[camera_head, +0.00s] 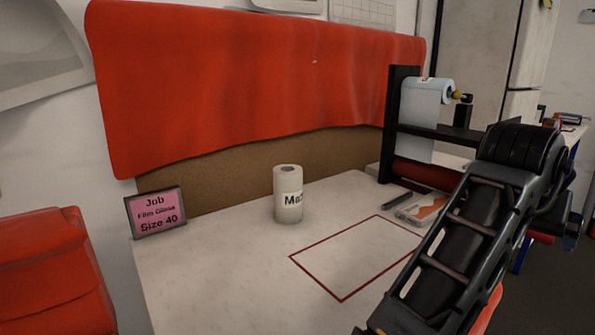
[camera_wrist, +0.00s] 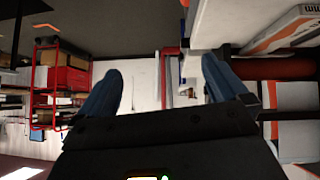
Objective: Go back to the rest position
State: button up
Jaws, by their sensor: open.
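My gripper (camera_wrist: 160,92) shows in the wrist view with its two blue fingers spread wide and nothing between them. In the head view my black arm reaches up at the right side of the table, and the fingers are not clearly visible there. The white table (camera_head: 220,270) carries a red rectangle outline (camera_head: 345,300) with nothing inside it. A white roll (camera_head: 288,195) with dark lettering stands upright behind the outline, apart from my arm.
A black stand (camera_head: 390,130) holds a pale blue film roll (camera_head: 428,92) at the table's back right. A pink job sign (camera_head: 156,212) reading "Film Gloss Size 40" stands at the left. A flat orange and white box (camera_head: 420,208) lies beside my arm. Red shelving (camera_wrist: 58,85) shows in the wrist view.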

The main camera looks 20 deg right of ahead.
jog(key=d+r+n+t+h, duration=0.3)
jog(key=d+n+t+h, duration=0.1)
jog(key=n+t+h, duration=0.15)
jog(key=s+a+f+n+t+y+p, duration=0.1)
jog(key=s+a+f+n+t+y, duration=0.3)
jog(key=s+a+f+n+y, duration=0.25)
jog(key=s+a+f+n+t+y+p, duration=0.1)
jog(key=s+a+f+n+t+y, duration=0.3)
jog(key=a+f, duration=0.45)
jog(key=s+a+m+y, duration=0.1)
jog(key=s+a+y, duration=0.1)
jog(key=s+a, duration=0.5)
jog(key=s+a+m+g+y, duration=0.1)
jog(key=s+a, duration=0.6)
jog(key=s, duration=0.8)
jog(key=shift+s+f+m+y+p, duration=0.15)
jog(key=shift+f+m+y+p, duration=0.3)
jog(key=shift+m, duration=0.15)
